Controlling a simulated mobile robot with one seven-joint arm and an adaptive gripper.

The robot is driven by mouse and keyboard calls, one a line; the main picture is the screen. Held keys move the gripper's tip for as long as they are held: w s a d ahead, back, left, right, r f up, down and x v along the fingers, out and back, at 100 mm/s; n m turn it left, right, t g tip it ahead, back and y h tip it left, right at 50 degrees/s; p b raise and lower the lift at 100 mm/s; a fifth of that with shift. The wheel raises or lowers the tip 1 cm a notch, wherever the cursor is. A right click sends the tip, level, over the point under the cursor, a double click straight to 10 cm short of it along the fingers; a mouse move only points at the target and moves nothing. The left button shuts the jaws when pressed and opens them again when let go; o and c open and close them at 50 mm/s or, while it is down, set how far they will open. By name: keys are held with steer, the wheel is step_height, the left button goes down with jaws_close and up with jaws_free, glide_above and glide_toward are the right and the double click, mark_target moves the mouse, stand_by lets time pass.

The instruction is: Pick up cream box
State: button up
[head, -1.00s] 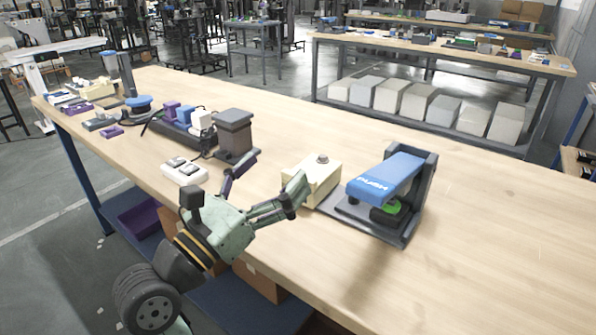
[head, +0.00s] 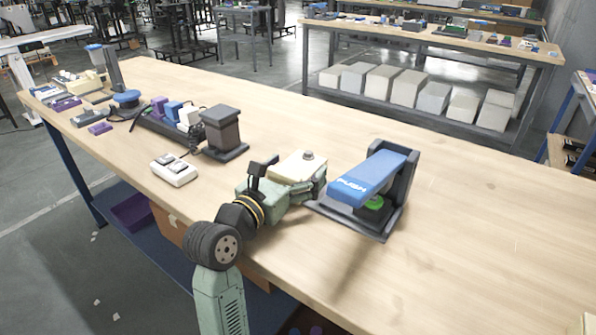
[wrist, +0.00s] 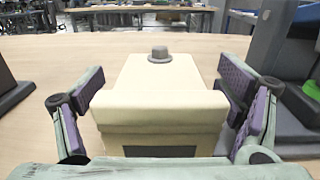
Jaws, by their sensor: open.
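The cream box (head: 291,167) stands on the wooden table, just left of the blue push device, with a grey round knob on top. In the wrist view the cream box (wrist: 160,108) fills the middle, between the two fingers. My gripper (wrist: 162,112) is open, with purple pads on either side of the box. A gap shows at the left finger; the right pad is very close to the box, and I cannot tell whether it touches. In the head view my gripper (head: 295,190) is at the box's near side and hides its lower front.
The blue push device (head: 372,180) on its dark stand is close to the right of the box. A white switch box (head: 173,170) and a dark grey block (head: 224,132) are to the left. The table (head: 450,240) is clear at the right.

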steer(key=shift+w+d, duration=0.25)
steer(key=shift+w, duration=0.15)
steer(key=c, duration=1.4)
steer(key=shift+r, duration=0.1)
